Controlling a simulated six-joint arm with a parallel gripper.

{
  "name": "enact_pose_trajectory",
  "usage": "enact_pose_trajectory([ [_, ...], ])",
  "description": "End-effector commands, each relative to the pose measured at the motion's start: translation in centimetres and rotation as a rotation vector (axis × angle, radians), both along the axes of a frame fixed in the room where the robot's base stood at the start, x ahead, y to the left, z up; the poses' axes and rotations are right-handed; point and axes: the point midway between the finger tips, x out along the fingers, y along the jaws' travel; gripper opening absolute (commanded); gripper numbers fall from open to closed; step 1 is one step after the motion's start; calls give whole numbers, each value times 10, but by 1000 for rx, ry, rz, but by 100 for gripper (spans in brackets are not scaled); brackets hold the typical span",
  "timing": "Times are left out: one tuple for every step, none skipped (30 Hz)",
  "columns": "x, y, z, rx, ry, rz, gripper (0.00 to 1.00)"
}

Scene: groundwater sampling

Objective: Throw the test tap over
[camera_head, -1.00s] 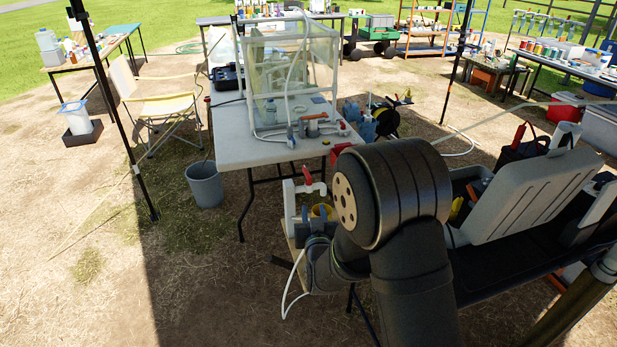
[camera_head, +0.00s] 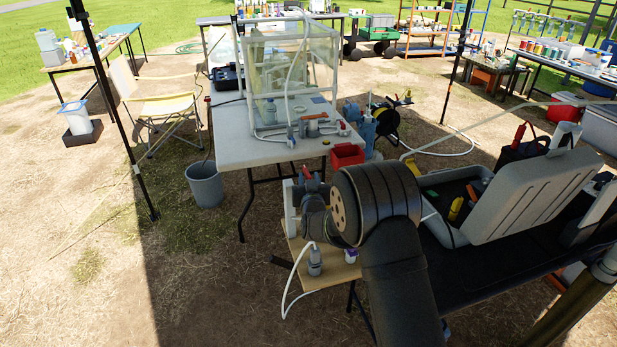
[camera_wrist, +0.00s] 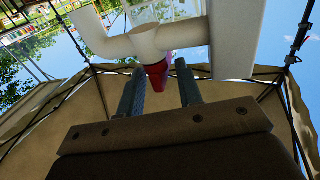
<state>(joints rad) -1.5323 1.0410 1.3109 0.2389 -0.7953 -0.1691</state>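The test tap is a white pipe with a red handle. In the wrist view the white pipe (camera_wrist: 150,40) crosses the top, and the red handle (camera_wrist: 157,76) hangs from it. My gripper (camera_wrist: 159,75) is open, its two grey fingers apart with the red handle between them near the tips. I cannot tell whether either finger touches the handle. In the head view my wrist hides most of the tap; a bit of the red handle (camera_head: 306,172) and the white upright board (camera_head: 290,208) show beside it.
A wooden shelf (camera_head: 328,274) below holds a small grey bottle (camera_head: 314,260) with a white tube. A grey bucket (camera_head: 205,184) stands left; an open grey case (camera_head: 530,190) lies right.

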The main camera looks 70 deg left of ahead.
Motion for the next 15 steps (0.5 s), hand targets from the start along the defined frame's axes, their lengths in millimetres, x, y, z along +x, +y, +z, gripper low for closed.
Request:
enact_pose_trajectory([
  [1, 5, 0, 1, 0, 0, 33],
  [2, 8, 0, 1, 0, 0, 33],
  [2, 10, 0, 0, 0, 0, 33],
  [2, 12, 0, 0, 0, 0, 33],
  [3, 13, 0, 0, 0, 0, 33],
  [3, 14, 0, 0, 0, 0, 33],
  [3, 15, 0, 0, 0, 0, 33],
  [3, 15, 0, 0, 0, 0, 33],
  [3, 16, 0, 0, 0, 0, 33],
  [3, 16, 0, 0, 0, 0, 33],
  [3, 16, 0, 0, 0, 0, 33],
  [3, 16, 0, 0, 0, 0, 33],
  [3, 16, 0, 0, 0, 0, 33],
  [3, 16, 0, 0, 0, 0, 33],
  [3, 16, 0, 0, 0, 0, 33],
])
